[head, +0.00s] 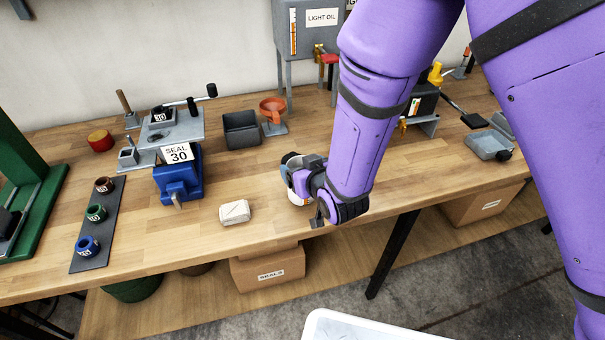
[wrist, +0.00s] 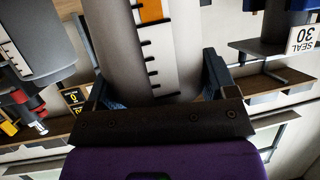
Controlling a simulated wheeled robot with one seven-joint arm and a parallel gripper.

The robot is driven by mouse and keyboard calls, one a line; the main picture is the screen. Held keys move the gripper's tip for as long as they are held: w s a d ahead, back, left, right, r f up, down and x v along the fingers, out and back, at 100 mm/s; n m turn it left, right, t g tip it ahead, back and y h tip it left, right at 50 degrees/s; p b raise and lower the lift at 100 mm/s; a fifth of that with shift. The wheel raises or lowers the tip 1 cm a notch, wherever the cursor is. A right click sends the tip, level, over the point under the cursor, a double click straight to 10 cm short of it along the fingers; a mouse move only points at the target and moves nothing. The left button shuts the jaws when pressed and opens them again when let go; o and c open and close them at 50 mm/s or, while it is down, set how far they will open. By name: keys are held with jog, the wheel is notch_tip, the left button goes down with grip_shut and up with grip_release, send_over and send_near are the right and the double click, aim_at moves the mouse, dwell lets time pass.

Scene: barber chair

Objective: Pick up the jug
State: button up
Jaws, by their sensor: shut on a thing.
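The jug (head: 295,198) is mostly hidden behind my gripper and forearm in the head view. In the wrist view the jug (wrist: 112,38) is a grey-white cylinder with a black graduated scale and an orange band. My gripper (head: 304,178) is shut on it; in the wrist view my gripper (wrist: 152,72) has a finger on each side of the jug's body. Whether its base touches the table is hidden.
A LIGHT OIL tank (head: 299,40) stands behind. Bare bench lies between packet and bin.

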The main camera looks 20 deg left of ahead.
jog(key=shift+r, duration=3.9)
